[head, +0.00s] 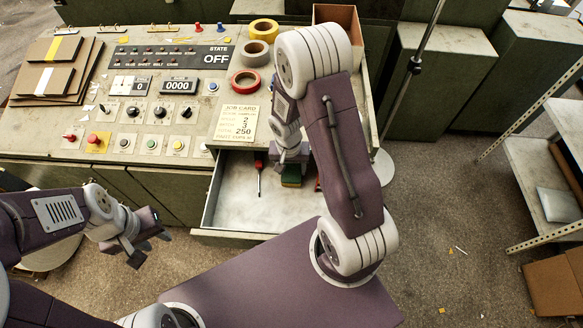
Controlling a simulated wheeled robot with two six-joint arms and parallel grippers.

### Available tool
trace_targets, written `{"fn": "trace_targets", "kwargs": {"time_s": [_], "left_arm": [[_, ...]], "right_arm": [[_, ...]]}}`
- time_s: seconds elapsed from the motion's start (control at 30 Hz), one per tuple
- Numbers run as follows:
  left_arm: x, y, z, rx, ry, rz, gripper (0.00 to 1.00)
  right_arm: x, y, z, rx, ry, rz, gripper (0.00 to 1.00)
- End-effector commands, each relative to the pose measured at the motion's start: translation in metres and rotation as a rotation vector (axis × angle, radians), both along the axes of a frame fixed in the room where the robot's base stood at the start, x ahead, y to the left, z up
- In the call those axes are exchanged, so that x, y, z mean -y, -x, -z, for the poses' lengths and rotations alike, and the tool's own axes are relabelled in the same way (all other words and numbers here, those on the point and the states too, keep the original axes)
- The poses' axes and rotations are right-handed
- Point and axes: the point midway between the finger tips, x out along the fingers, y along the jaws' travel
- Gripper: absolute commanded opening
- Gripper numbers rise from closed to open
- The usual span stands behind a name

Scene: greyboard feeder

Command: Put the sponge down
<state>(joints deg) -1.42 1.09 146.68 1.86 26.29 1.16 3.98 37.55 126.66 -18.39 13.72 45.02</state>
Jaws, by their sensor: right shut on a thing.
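The sponge (291,178), green with a yellowish part, shows at the far side of the open drawer (232,203) in the console's front. My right gripper (290,163) reaches down over the drawer and is shut on the sponge from above. Its fingers are largely hidden by my own wrist and arm. I cannot tell whether the sponge touches the drawer floor. My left gripper (150,249) is empty, with its fingers apart, in front of the console at the left, away from the drawer.
A red-handled screwdriver (259,178) lies in the drawer left of the sponge, and a red item shows to its right. Tape rolls (256,53), a job card (237,123) and flat greyboards (53,66) lie on the console top. The drawer's front left is clear.

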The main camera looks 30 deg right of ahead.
Motion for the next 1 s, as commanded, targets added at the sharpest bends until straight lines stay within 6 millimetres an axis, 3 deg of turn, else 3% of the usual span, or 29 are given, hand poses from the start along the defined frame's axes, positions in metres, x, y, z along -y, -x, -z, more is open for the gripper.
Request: {"fn": "trace_targets", "kwargs": {"time_s": [0.03, 0.07, 0.13, 0.4, 0.53, 0.8, 1.0], "left_arm": [[0.0, 0.0, 0.004, 0.0, 0.0, 0.0, 0.36], [0.0, 0.0, 0.003, 0.0, 0.0, 0.0, 0.36], [0.0, 0.0, 0.002, 0.0, 0.0, 0.0, 0.36], [0.0, 0.0, 0.002, 0.0, 0.0, 0.0, 0.36], [0.0, 0.0, -0.005, 0.0, 0.0, 0.0, 0.36], [0.0, 0.0, -0.015, 0.0, 0.0, 0.0, 0.36], [0.0, 0.0, -0.018, 0.0, 0.0, 0.0, 0.36]], "right_arm": [[0.0, 0.0, 0.004, 0.0, 0.0, 0.0, 0.0], [0.0, 0.0, 0.003, 0.0, 0.0, 0.0, 0.59], [0.0, 0.0, 0.002, 0.0, 0.0, 0.0, 0.78], [0.0, 0.0, 0.002, 0.0, 0.0, 0.0, 0.78], [0.0, -0.001, -0.009, 0.003, 0.001, 0.0, 0.78], [-0.006, 0.002, -0.077, 0.007, 0.001, -0.001, 0.78], [-0.009, 0.004, -0.112, 0.004, 0.0, 0.0, 0.78]]}}
